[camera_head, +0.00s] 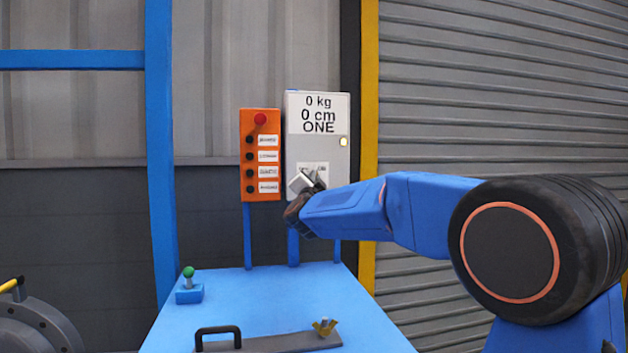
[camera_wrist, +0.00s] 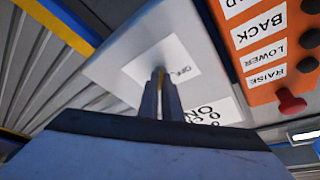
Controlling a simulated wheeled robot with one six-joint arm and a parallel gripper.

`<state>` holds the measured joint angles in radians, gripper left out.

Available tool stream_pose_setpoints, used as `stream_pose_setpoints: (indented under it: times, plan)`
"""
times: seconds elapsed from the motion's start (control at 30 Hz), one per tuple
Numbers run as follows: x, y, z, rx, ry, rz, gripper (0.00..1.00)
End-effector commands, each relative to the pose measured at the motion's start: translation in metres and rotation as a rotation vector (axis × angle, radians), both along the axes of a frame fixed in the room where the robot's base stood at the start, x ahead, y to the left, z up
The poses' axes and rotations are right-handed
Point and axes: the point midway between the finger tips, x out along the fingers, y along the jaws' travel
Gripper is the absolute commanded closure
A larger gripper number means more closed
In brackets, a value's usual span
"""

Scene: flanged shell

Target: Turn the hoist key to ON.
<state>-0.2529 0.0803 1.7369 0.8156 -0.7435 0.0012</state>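The white control box (camera_head: 335,150) stands on posts behind the blue table and reads "0 kg, 0 cm, ONE". A small white key label (camera_head: 323,168) is low on its front, and the word OFF is partly legible on it in the wrist view (camera_wrist: 183,71). The hoist key (camera_wrist: 158,74) shows only as a thin yellowish sliver between the fingertips. My gripper (camera_head: 314,180) is at the label, and its fingers (camera_wrist: 160,92) are nearly together around the key. The fingers hide most of the key, so its angle is unclear.
An orange button box (camera_head: 261,155) with a red knob is close beside the white box on the left. The blue table (camera_head: 265,295) carries a green-topped lever (camera_head: 188,273) and a dark handled bar (camera_head: 270,342).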

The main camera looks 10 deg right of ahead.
Motion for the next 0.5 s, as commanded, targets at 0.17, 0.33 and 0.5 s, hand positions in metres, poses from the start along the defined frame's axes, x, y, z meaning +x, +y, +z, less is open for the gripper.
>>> stream_pose_setpoints:
  times: [0.17, 0.33, 0.5]
  plan:
    - [0.0001, -0.0004, 0.0006, 0.001, -0.001, 0.000, 1.00]
    - [0.0001, -0.0005, 0.0006, 0.001, -0.001, 0.000, 0.93]
    - [0.0000, -0.0004, 0.0005, 0.000, -0.001, -0.001, 0.77]
